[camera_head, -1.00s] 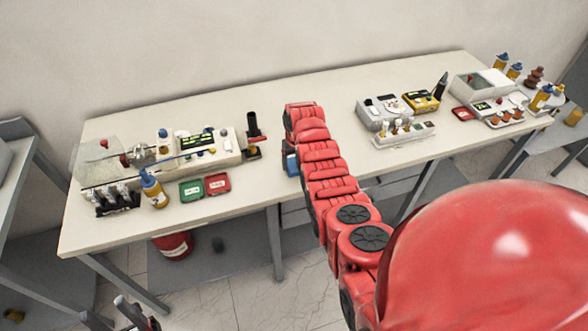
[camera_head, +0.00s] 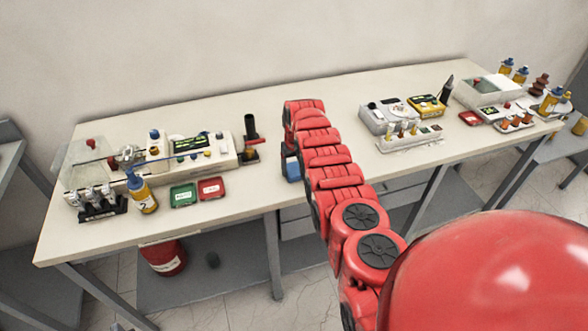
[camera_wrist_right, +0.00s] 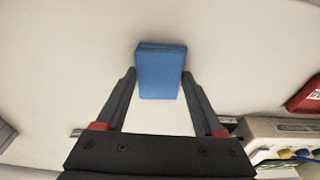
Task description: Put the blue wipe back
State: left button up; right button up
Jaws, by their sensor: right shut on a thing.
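The blue wipe (camera_wrist_right: 160,74) is a folded rectangular block between the fingertips of my right gripper (camera_wrist_right: 158,78) in the right wrist view. The fingers press on its left and right sides. In the head view a small part of the blue wipe (camera_head: 292,170) shows beside the end of my red right arm, over the front part of the table (camera_head: 240,200). The arm hides most of that gripper there. I cannot tell whether the wipe touches the table top. My left gripper is not in view.
Left of my arm are a black stand (camera_head: 249,140), a grey instrument (camera_head: 192,150), a yellow bottle (camera_head: 143,195), a green box (camera_head: 183,195) and a red box (camera_head: 212,188). Right of it are a grey device (camera_head: 388,117) and a yellow meter (camera_head: 427,105). Clear table lies behind the arm.

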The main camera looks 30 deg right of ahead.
aim_at(296, 173)
jog(key=shift+f, duration=0.15)
jog(key=o, duration=1.3)
jog(key=shift+r, duration=0.3)
jog(key=shift+s+r+p, duration=0.1)
jog(key=shift+r+p, duration=0.25)
jog(key=shift+r, duration=0.45)
jog(key=shift+s+a+r+b, duration=0.1)
jog(key=shift+s+r+b, duration=0.2)
jog(key=shift+r, duration=1.35)
jog(key=shift+s+r+b, duration=0.25)
jog(key=shift+r+b, duration=0.2)
jog(key=shift+r, duration=1.25)
jog(key=shift+s+a+r+b, duration=0.1)
jog(key=shift+s+r+b, duration=0.2)
jog(key=shift+r, duration=1.35)
